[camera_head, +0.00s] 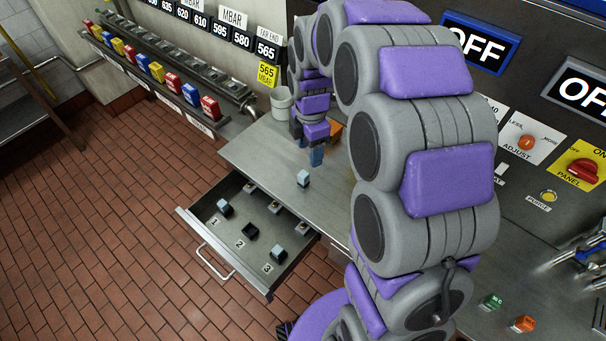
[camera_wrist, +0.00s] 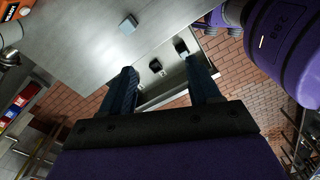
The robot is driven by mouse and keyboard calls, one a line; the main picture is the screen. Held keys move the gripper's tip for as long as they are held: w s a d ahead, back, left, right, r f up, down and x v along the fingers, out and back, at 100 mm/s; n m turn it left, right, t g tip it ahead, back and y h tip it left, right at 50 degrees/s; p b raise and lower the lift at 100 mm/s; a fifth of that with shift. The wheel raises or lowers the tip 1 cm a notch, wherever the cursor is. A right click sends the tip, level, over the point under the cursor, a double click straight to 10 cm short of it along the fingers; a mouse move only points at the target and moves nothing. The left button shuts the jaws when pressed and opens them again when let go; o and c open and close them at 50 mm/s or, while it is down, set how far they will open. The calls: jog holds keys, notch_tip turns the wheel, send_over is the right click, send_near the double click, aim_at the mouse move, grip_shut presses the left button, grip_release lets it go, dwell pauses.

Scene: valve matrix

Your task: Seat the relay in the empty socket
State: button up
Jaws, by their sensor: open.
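A small pale grey-blue cube, which looks like the relay (camera_head: 303,178), sits on the steel worktop near its front edge. It also shows in the wrist view (camera_wrist: 128,24), beyond the left finger and not between the jaws. An open drawer below the worktop has places marked 1, 2 and 3. The dark socket at 2 (camera_head: 250,230) looks empty, while pale-topped blocks sit at 1 (camera_head: 224,208) and 3 (camera_head: 277,253). My gripper (camera_head: 316,157) is above the worktop, just behind the relay in the head view. In the wrist view its jaws (camera_wrist: 163,85) are apart and empty.
The drawer (camera_head: 190,222) juts out over the brick floor. A white bucket (camera_head: 281,103) and an orange object (camera_head: 335,130) stand farther back. Green (camera_head: 491,301) and orange (camera_head: 524,323) blocks lie at lower right. Worktop left of the relay is clear.

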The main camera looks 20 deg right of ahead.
jog(key=w+f+n+p, duration=0.1)
jog(key=w+f+n, duration=0.25)
jog(key=w, duration=0.25)
jog(key=n+b, duration=0.1)
send_near(303, 173)
jog(key=f, duration=0.5)
jog(key=shift+s+d, duration=0.25)
jog(key=shift+d, duration=0.15)
jog(key=shift+a+f+b, duration=0.2)
jog(key=shift+f+b, duration=0.15)
jog(key=shift+f, duration=1)
jog(key=shift+a+f+b, duration=0.2)
jog(key=shift+f+b, duration=0.1)
jog(key=shift+f, duration=1.1)
jog(key=shift+c, duration=0.4)
jog(key=c, duration=1.1)
jog(key=shift+o, duration=0.2)
jog(key=shift+r, duration=0.1)
